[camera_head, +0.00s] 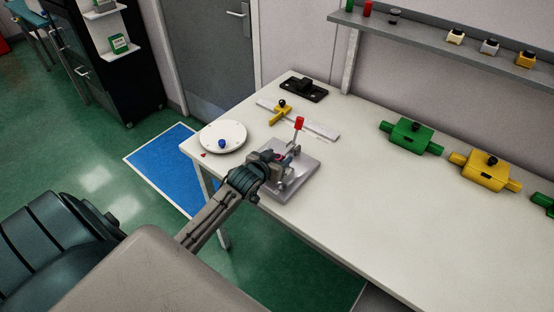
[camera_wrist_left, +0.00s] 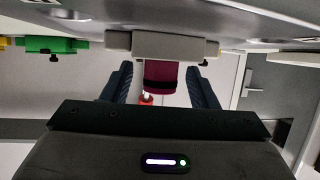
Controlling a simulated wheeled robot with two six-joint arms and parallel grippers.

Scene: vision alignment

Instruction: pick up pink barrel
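In the left wrist view, a dark pink piece with a black band (camera_wrist_left: 161,76), which looks like the pink barrel, shows between the fingers of my left gripper (camera_wrist_left: 160,88). The fingers are apart, with a gap on each side of it. A beige block with side knobs (camera_wrist_left: 150,46) is beside the piece. In the head view, my left gripper (camera_head: 277,162) is over a grey plate (camera_head: 301,180) with a red-handled lever clamp (camera_head: 299,124). The barrel cannot be made out there, behind the gripper. My right gripper is not in view.
A round white plate with a blue knob (camera_head: 223,133) and a yellow-handled slide (camera_head: 282,111) are nearby on the white table (camera_head: 340,220). Green (camera_head: 411,134) and yellow (camera_head: 485,170) blocks stand to the right. A shelf (camera_head: 440,28) runs along the wall. The table's front is clear.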

